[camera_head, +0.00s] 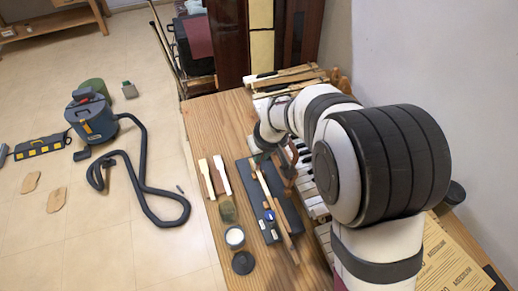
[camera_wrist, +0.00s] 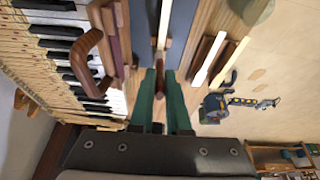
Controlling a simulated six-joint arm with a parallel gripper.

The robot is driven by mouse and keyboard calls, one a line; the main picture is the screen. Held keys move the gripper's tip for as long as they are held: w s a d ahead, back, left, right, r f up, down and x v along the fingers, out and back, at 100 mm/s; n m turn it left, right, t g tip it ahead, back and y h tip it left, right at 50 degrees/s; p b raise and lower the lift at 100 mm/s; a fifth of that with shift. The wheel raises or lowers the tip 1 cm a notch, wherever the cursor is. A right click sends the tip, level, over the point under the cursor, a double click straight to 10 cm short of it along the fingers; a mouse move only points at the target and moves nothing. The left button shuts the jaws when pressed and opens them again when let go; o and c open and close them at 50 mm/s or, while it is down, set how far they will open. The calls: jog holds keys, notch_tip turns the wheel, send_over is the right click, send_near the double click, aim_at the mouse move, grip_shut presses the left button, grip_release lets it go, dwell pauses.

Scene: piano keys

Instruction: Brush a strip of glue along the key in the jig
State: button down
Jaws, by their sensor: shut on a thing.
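The dark grey jig (camera_head: 283,238) lies on the wooden bench and also shows in the wrist view (camera_wrist: 183,22). A pale, narrow key (camera_head: 265,188) lies lengthwise in it; part of it shows ahead of my fingers in the wrist view (camera_wrist: 164,22). My gripper (camera_wrist: 160,78) has green fingers shut on a slim reddish-brown handle, seemingly the brush (camera_wrist: 161,84). It is over the jig's far end. The bristles, and whether they touch the key, cannot be made out. An open pot of white glue (camera_head: 235,236) stands left of the jig.
Two loose keys (camera_head: 206,178) (camera_head: 221,174) lie left of the jig. The piano keyboard (camera_wrist: 62,45) and a curved wooden handle (camera_wrist: 84,52) are close on the other side.

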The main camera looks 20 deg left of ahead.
jog(key=shift+w+a, duration=1.3)
notch_tip(320, 180, up, 9)
dwell(1.0)
dwell(0.5)
jog(key=shift+f, duration=3.75)
jog(key=shift+f, duration=0.85)
